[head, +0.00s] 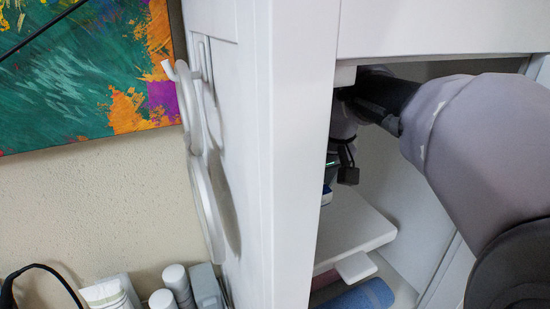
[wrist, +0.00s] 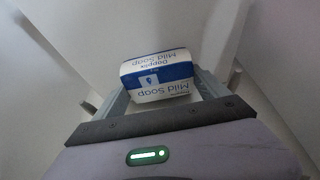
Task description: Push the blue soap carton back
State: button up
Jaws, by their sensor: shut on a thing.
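The blue soap carton (wrist: 157,68) is a blue and white box marked "Mild Soap". In the wrist view it sits between the two fingers of my gripper (wrist: 160,84), which is shut on it, and the lettering appears upside down. In the head view my gripper (head: 343,165) is inside the white cabinet, partly hidden by the cabinet's front edge. A small blue and white piece of the carton (head: 327,194) shows below it, above the white shelf (head: 355,232). I cannot tell whether the carton touches the shelf.
The cabinet's white front panel (head: 300,150) stands close left of my arm. Below the shelf lie a blue rolled cloth (head: 368,296) and a pinkish one (head: 326,280). White rings (head: 205,200) hang on the panel's outer side. Bottles (head: 177,284) stand at lower left.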

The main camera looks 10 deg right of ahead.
jog(key=shift+w+a+f, duration=0.15)
jog(key=shift+w, duration=0.35)
jog(key=o, duration=1.3)
